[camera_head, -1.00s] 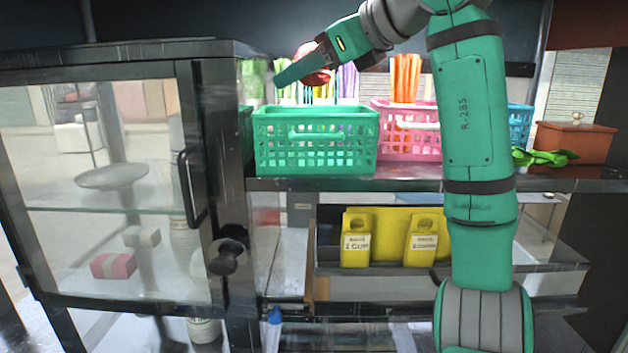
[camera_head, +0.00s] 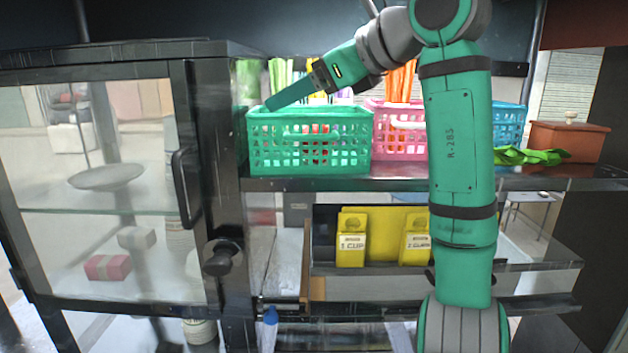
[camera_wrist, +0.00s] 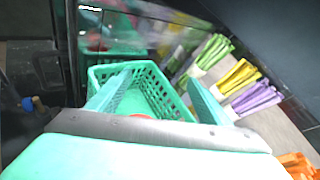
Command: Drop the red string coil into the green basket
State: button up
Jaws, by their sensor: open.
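The green basket (camera_head: 308,165) stands on the shelf in the head view. It also shows in the wrist view (camera_wrist: 101,72), with its open inside below my gripper. The red string coil (camera_head: 322,132) shows as red patches through the basket's lattice wall, so it is inside the basket. In the wrist view a small red-orange part of the coil (camera_wrist: 142,116) shows low between my fingers, mostly hidden by the gripper body. My gripper (camera_head: 272,102) is at the basket's rim, tilted down to the left. In the wrist view its fingers (camera_wrist: 160,82) are spread apart.
A pink basket (camera_head: 402,150) and a blue basket (camera_head: 510,125) stand to the right on the shelf. A glass-doored cabinet (camera_head: 180,75) is close on the left. Colored bundles (camera_wrist: 232,77) stand behind the green basket. Green items (camera_head: 530,156) lie at the shelf's right.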

jog(key=v, duration=1)
jog(key=shift+s+d+r, duration=0.2)
jog(key=shift+d, duration=0.05)
